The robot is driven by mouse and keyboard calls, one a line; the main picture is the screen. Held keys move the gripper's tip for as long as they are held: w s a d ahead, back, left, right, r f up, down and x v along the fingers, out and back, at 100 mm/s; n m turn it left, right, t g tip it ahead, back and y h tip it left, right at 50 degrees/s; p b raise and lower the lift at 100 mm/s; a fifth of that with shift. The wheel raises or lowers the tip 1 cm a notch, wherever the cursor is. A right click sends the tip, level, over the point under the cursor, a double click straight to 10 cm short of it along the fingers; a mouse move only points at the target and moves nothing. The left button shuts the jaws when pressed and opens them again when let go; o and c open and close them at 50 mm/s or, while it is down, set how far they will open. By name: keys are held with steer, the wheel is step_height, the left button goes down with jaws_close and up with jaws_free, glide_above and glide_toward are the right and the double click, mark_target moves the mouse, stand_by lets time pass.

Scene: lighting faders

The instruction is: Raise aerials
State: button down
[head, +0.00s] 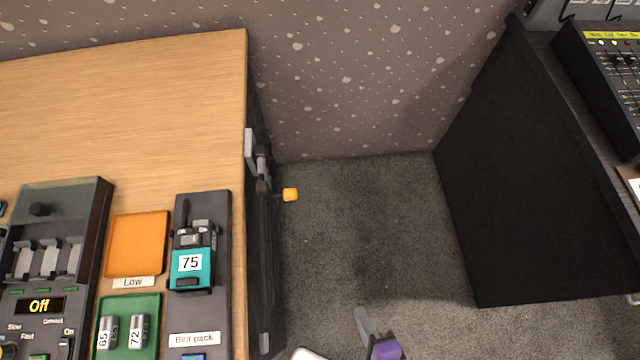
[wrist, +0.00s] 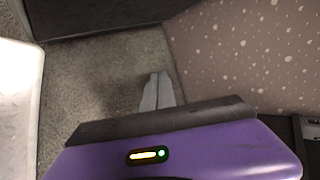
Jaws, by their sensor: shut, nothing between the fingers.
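My gripper (head: 366,322) hangs over the carpet between the two desks, at the bottom of the head view. Its purple body (head: 385,348) is partly cut off by the frame edge. In the wrist view its two grey fingers (wrist: 157,92) lie together, shut and empty, over the carpet. An orange-tipped part (head: 290,195) sticks out from the dark right side of the wooden desk, up and left of my gripper and apart from it. Grey fittings (head: 250,144) sit above it on that side. I cannot tell for sure whether these are aerials. A teal belt pack (head: 192,266) marked 75 has a short dark aerial.
The wooden desk (head: 130,95) holds an orange tray (head: 137,244), a green tray (head: 130,310) with batteries and a control unit (head: 55,255) showing "Off". A black desk (head: 520,190) with a fader console (head: 610,75) stands right. Carpet (head: 350,220) between is clear.

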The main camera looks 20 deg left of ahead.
steer(key=w+a+f+m+g+y+b, duration=0.2)
steer(key=w+a+g+y+b, duration=0.15)
steer(key=a, duration=0.35)
steer(key=w+a+f+m+g+y+b, duration=0.2)
steer(key=a+y+b, duration=0.3)
steer(key=a, duration=0.2)
steer(key=w+r+n+g+y+b, duration=0.2)
steer(key=r+g+b, duration=0.2)
steer(key=r+g, duration=0.2)
steer(key=w+r+n+g+y+b, duration=0.2)
steer(key=r+g, duration=0.4)
steer(key=g, duration=0.3)
steer(key=shift+w+a+r+n+y+b, duration=0.15)
steer(key=shift+w+n+y+b, duration=0.15)
steer(key=shift+w+y+b, duration=0.65)
steer(key=shift+s, duration=0.4)
steer(key=b+x, duration=0.1)
steer(key=x, duration=0.9)
steer(key=shift+b, duration=0.3)
steer(key=shift+a, duration=0.1)
